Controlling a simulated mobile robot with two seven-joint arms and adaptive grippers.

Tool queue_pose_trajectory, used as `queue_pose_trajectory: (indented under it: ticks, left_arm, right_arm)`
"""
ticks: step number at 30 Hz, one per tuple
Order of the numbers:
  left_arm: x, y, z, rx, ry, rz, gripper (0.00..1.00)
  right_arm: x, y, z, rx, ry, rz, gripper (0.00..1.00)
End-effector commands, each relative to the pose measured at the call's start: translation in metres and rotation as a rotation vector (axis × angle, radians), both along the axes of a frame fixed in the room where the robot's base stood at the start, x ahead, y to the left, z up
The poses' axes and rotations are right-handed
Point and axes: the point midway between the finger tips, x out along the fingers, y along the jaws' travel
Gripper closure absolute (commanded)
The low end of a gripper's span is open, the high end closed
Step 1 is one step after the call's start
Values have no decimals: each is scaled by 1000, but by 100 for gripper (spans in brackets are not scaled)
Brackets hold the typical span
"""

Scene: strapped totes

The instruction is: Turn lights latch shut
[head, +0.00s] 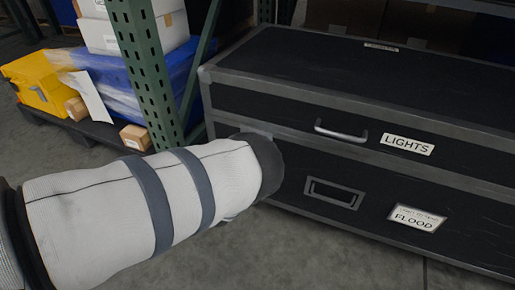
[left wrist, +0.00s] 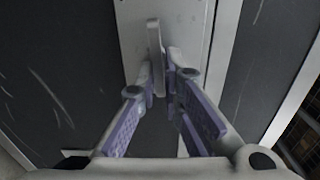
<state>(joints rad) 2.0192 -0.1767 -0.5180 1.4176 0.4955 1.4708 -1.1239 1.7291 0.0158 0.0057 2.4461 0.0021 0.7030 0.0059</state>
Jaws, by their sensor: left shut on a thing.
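The black case has an upper drawer with a LIGHTS label (head: 408,145) and a bar handle (head: 340,131). In the left wrist view, the latch (left wrist: 155,48) is a narrow light-grey tab standing out from a pale metal plate (left wrist: 188,22). My left gripper (left wrist: 163,80) is shut on the latch tab, with one finger on each side. In the head view my left arm reaches to the left part of the case front, and its cuffed end hides the gripper and most of the latch area. My right gripper is in neither view.
Below is a front with a FLOOD label (head: 417,218) and a recessed handle (head: 334,193). A green perforated rack post (head: 147,70) stands left of the case. A yellow bin (head: 38,82) and boxes sit further left. Grey floor is clear in front.

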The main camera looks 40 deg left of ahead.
Motion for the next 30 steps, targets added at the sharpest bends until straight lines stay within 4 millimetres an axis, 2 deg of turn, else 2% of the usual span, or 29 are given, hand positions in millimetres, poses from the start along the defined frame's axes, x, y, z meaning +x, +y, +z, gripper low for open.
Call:
queue_pose_trajectory:
  ticks: [1,9,10,12,21,25,30]
  left_arm:
    - [-4,0,-8,-6,19,3,100]
    - [-4,0,-8,-6,19,3,100]
    - [-4,0,-8,-6,19,3,86]
    - [-4,0,-7,-5,17,3,73]
    - [-4,0,-3,-2,9,2,73]
    - [-25,-6,-4,-1,13,1,73]
    - [-72,-17,-4,-3,15,2,73]
  right_arm:
    - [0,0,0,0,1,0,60]
    - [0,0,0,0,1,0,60]
    - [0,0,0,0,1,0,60]
    - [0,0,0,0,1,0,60]
    - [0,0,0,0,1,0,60]
    - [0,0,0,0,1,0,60]
    - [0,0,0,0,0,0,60]
